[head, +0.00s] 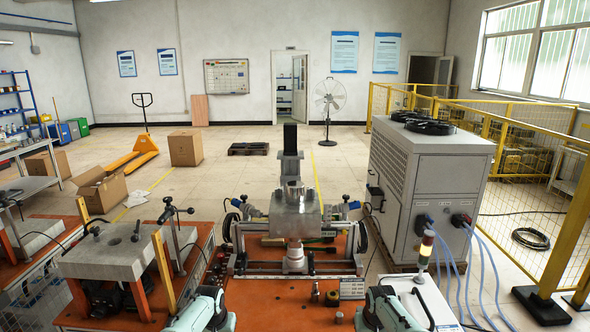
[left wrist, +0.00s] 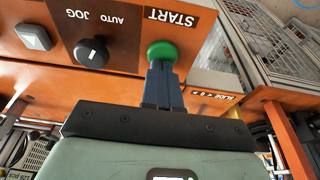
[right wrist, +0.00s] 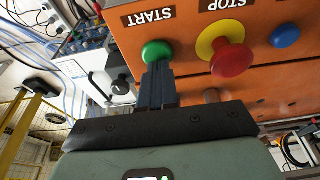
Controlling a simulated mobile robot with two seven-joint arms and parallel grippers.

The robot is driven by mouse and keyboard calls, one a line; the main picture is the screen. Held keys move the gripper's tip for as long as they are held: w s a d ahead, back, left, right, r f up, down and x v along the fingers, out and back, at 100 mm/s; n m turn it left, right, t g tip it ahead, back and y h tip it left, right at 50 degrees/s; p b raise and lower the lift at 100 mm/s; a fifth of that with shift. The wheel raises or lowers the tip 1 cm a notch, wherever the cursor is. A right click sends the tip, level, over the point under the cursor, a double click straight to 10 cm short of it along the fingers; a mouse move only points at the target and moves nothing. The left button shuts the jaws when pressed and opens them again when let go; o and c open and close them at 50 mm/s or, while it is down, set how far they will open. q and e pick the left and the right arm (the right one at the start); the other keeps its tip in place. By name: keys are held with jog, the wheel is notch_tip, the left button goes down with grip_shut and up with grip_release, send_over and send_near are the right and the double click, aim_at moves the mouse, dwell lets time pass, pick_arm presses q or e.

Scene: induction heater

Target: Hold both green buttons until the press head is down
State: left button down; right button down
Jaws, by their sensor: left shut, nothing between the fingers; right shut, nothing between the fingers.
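In the left wrist view a green button (left wrist: 161,50) sits on an orange panel beside a START label. My left gripper (left wrist: 160,70) is shut and empty, its fingertips at the button's face and seemingly touching it. In the right wrist view the other green button (right wrist: 156,52) also sits by a START label. My right gripper (right wrist: 157,70) is shut and empty, its tips against that button. How far either button is pushed in cannot be told. In the head view the press's metal block (head: 294,215) stands above a pale cylinder (head: 295,258); any gap is unclear.
A red stop button (right wrist: 231,58) on a yellow ring and a blue button (right wrist: 284,36) sit beside the right green button. A black JOG/AUTO knob (left wrist: 91,53) is near the left one. A signal lamp (head: 426,248) stands right of the orange table (head: 250,300).

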pick_arm(q)
jog(key=shift+s+f, duration=0.2)
jog(key=shift+f, duration=0.1)
pick_arm(e)
jog(key=shift+s+f, duration=0.15)
jog(key=shift+f, duration=0.05)
jog(key=shift+w+v, duration=0.2)
jog(key=shift+v, duration=0.6)
jog(key=shift+w+v, duration=0.2)
jog(key=shift+v, duration=0.55)
jog(key=shift+r, duration=0.1)
pick_arm(q)
jog(key=shift+w+r, duration=0.15)
jog(key=shift+r, duration=1.55)
pick_arm(e)
jog(key=shift+w, duration=0.1)
